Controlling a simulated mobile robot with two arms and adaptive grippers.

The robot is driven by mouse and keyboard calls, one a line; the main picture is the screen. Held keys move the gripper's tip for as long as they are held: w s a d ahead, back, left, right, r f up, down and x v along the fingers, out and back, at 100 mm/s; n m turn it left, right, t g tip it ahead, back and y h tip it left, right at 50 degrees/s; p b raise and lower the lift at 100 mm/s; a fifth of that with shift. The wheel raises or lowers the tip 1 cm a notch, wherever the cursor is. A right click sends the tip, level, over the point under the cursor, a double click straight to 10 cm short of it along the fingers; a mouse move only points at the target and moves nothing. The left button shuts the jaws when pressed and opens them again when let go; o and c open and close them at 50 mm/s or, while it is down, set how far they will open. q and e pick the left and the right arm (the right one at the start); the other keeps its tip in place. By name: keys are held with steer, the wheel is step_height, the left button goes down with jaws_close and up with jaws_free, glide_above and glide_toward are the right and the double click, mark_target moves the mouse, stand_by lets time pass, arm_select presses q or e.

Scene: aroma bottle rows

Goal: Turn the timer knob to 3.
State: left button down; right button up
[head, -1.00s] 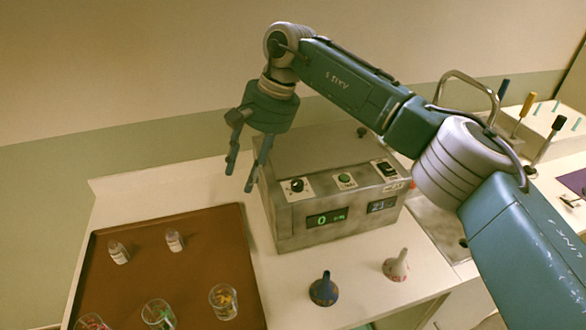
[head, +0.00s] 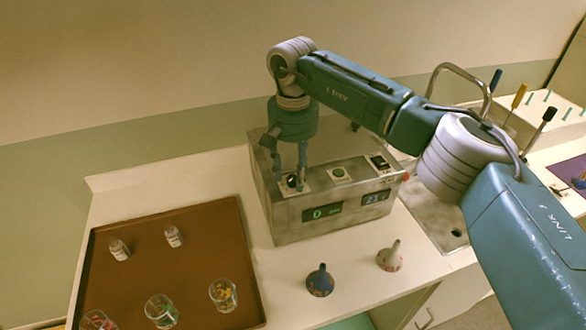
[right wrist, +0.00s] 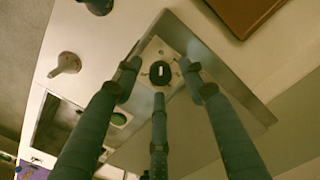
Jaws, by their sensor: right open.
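The metal control box (head: 285,222) stands on the counter with a black knob (head: 292,181) on a white plate at its top left. The green display (head: 322,212) below it reads 0; its small text is unclear. My right gripper (head: 291,184) is open, pointing down, with its fingers around the knob. In the right wrist view the knob (right wrist: 160,72) with a white mark lies between the fingers, and I see no clear contact. I cannot tell which number the mark points to. My left gripper is out of view.
The box also has a green button (head: 340,173), a black control (head: 379,162) and a blue display (head: 376,197). A brown tray (head: 190,270) with bottles and glasses lies at left.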

steer(key=shift+f, duration=0.3)
jaws_close()
